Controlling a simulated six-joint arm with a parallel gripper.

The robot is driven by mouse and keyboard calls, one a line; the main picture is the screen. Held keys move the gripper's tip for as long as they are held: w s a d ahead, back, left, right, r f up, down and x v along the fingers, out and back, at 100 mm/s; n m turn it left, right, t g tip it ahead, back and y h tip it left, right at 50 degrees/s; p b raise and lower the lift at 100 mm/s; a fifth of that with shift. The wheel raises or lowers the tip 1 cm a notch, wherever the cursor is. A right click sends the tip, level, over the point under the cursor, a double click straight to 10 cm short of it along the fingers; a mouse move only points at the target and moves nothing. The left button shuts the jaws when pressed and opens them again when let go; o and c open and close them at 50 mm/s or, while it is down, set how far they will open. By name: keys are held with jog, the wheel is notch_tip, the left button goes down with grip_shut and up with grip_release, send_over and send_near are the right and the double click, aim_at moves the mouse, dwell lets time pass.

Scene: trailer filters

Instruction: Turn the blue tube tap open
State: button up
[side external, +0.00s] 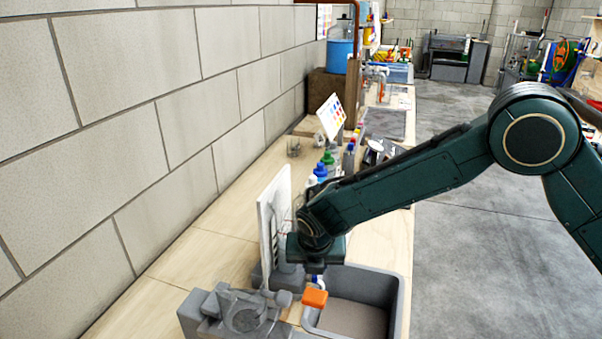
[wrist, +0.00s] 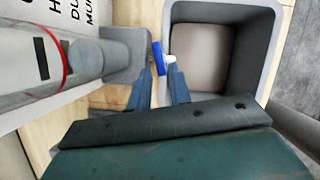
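The blue tube tap (wrist: 159,58) has a short blue lever and a white stub on its right, seen in the wrist view beside the sink's left wall. In the side view it shows as a small blue and white piece (side external: 318,282) just below my gripper (side external: 316,268). In the wrist view my gripper (wrist: 160,72) is open, its two blue-grey fingers apart. The lever lies at the fingertips, roughly between them. I cannot tell whether either finger touches it. The arm hides part of the tube stand in the side view.
A grey sink (side external: 398,306) lies right of the tap. An orange-handled tap (side external: 315,298) is close in front. A clear tube with a red ring (wrist: 45,82) and a white lettered board (side external: 275,225) stand to the left. Bottles (side external: 327,165) stand further back.

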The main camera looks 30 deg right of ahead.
jog(key=shift+x, duration=1.6)
grip_shut()
jog(key=shift+r+n, duration=0.1)
jog(key=shift+n, duration=0.2)
jog(key=n+y, duration=0.1)
jog(key=n, duration=0.2)
jog(key=shift+d+t, duration=0.2)
jog(key=shift+t, duration=0.1)
jog(key=shift+d+n+y, duration=0.15)
jog(key=shift+n+y, duration=0.75)
jog(key=shift+n, duration=1)
